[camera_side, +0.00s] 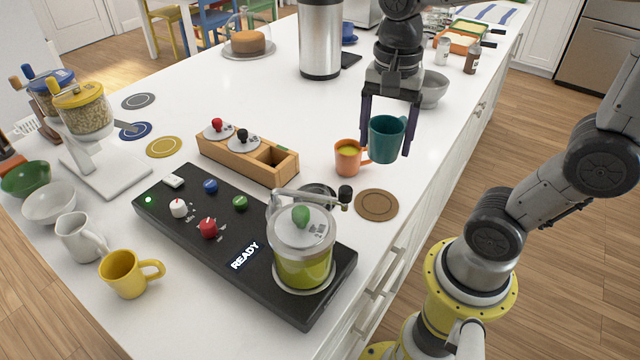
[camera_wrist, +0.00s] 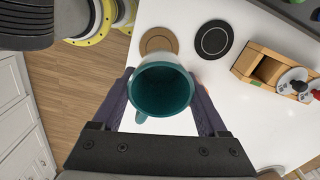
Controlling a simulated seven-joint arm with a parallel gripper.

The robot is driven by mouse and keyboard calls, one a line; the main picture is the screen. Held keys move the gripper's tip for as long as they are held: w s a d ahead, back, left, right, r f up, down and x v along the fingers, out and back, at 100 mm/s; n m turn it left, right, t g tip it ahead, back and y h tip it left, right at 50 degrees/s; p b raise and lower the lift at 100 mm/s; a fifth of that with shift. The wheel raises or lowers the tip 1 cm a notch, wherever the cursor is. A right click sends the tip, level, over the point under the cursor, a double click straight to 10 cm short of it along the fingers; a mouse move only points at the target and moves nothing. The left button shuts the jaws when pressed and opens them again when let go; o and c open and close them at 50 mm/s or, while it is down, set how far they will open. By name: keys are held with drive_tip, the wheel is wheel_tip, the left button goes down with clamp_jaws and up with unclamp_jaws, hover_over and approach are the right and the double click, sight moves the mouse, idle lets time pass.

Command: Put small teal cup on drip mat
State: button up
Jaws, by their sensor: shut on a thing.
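The teal cup (camera_side: 386,139) is upright between the fingers of my gripper (camera_side: 388,148), which is shut on it. It is held in the air above the counter, beside the orange cup. In the wrist view the teal cup (camera_wrist: 162,90) is seen from above, looks empty, and has its handle toward the lower left. A round brown mat (camera_side: 376,205) lies bare on the counter, nearer the side camera than the cup. The wrist view shows this brown mat (camera_wrist: 158,41) beside a round black mat (camera_wrist: 214,40) with a pale ring. I cannot tell which is the drip mat.
The orange cup (camera_side: 347,158) with yellow-green contents stands close to the teal cup. A glass jar (camera_side: 303,262) with green contents stands on the black control panel (camera_side: 170,222). A wooden holder (camera_side: 228,158) is to the left. The counter's edge runs close to the brown mat.

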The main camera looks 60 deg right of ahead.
sight(396, 135)
drive_tip(key=shift+s+a+r+n, duration=0.25)
drive_tip(key=shift+s+a+n, duration=0.45)
drive_tip(key=shift+s+a, duration=0.55)
drive_tip(key=shift+n, duration=0.3)
drive_tip(key=w+f, duration=0.2)
drive_tip(key=w, duration=0.2)
drive_tip(key=w+a+f, duration=0.1)
drive_tip(key=w+f, duration=0.2)
drive_tip(key=w, duration=0.1)
drive_tip(key=w+f, duration=0.3)
drive_tip(key=w, duration=0.1)
drive_tip(key=shift+w+a+f, duration=0.2)
drive_tip(key=shift+w+a, duration=0.1)
drive_tip(key=shift+a, duration=0.1)
drive_tip(key=f, duration=0.1)
drive_tip(key=w+f, duration=0.1)
drive_tip(key=f, duration=0.1)
drive_tip(key=shift+f, duration=0.65)
drive_tip(key=shift+f, duration=0.15)
drive_tip(key=o, duration=1.4)
